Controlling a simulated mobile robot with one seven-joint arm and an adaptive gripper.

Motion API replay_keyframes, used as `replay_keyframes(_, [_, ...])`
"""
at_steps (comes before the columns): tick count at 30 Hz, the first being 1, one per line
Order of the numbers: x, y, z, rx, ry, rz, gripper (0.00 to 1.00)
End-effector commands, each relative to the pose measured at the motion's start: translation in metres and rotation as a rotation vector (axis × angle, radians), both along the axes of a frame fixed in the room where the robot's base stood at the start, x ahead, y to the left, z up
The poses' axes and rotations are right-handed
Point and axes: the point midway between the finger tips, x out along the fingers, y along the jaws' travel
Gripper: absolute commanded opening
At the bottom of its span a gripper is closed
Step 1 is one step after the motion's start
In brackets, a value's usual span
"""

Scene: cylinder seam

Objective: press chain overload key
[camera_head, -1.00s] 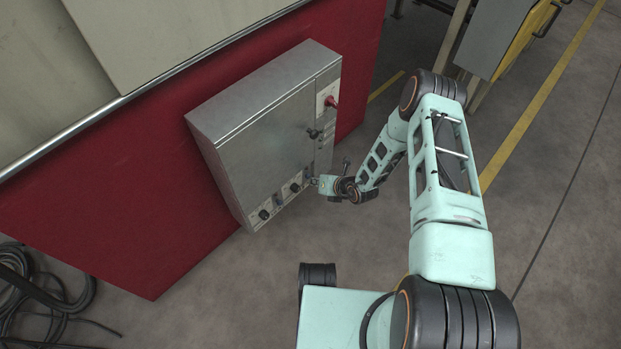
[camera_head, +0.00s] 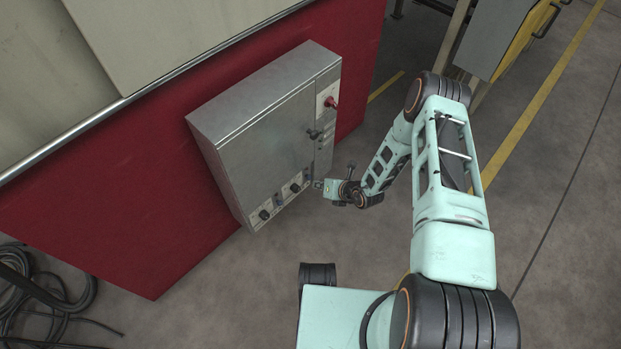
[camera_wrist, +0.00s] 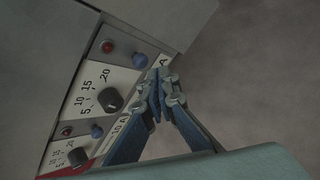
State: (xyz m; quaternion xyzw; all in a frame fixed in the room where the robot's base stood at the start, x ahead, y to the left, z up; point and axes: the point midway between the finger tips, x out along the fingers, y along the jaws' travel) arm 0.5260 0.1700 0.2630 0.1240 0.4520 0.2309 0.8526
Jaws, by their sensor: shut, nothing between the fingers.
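The grey metal control cabinet (camera_head: 262,135) hangs on the red wall, with a strip of controls along its lower edge and right side. In the wrist view, a blue button (camera_wrist: 139,60) and a red lamp (camera_wrist: 107,47) sit above a black dial (camera_wrist: 110,99). A second blue button (camera_wrist: 97,131), red lamp (camera_wrist: 67,131) and dial (camera_wrist: 78,156) are lower left. No readable label tells which is the chain overload key. My gripper (camera_wrist: 159,86) is shut and empty, its tips just right of and below the upper blue button. In the head view my gripper (camera_head: 318,184) is at the cabinet's lower right corner.
A red switch (camera_head: 331,102) and a black door handle (camera_head: 314,134) stick out from the cabinet above my gripper. Black cables (camera_head: 45,300) lie on the floor at the lower left. Open floor lies right of the cabinet.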

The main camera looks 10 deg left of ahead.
Motion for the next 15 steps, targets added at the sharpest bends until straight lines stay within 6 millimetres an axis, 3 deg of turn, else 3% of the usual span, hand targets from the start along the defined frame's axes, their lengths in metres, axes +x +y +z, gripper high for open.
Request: replay_keyframes(15, [-0.027, -0.036, 0.001, -0.001, 0.002, -0.002, 0.0])
